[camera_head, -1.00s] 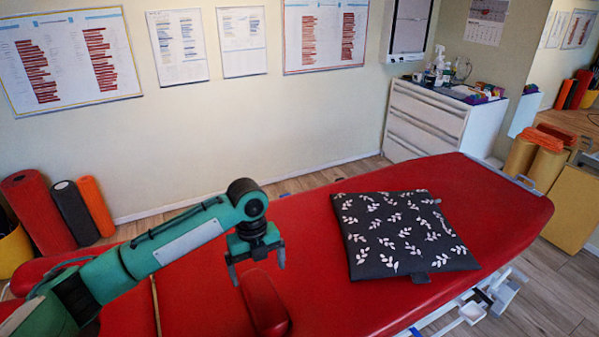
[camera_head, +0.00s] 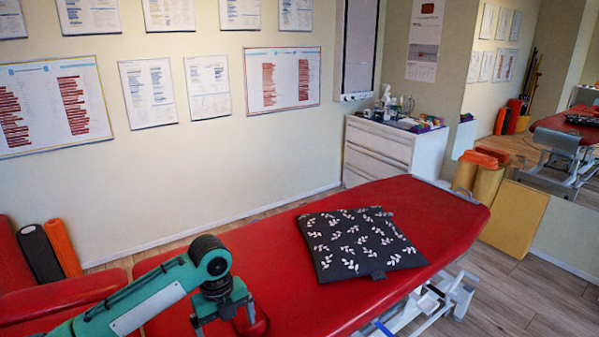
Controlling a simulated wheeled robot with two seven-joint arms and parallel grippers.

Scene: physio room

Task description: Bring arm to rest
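My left arm (camera_head: 150,299) comes in from the lower left over the red treatment table (camera_head: 420,215). My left gripper (camera_head: 224,318) points down over the table, beside a small red padded part (camera_head: 258,326) at the bottom of the view. Its two fingers are apart, with nothing seen between them. A dark cushion with white leaf prints (camera_head: 358,243) lies flat on the table, to the right of the gripper and apart from it. My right arm and gripper are not in view.
A white drawer cabinet (camera_head: 390,150) with bottles and small items on top stands against the back wall. Foam rolls (camera_head: 62,247) stand at the left. Yellow blocks (camera_head: 515,215) stand at the right by a mirror. The table beyond the cushion is bare.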

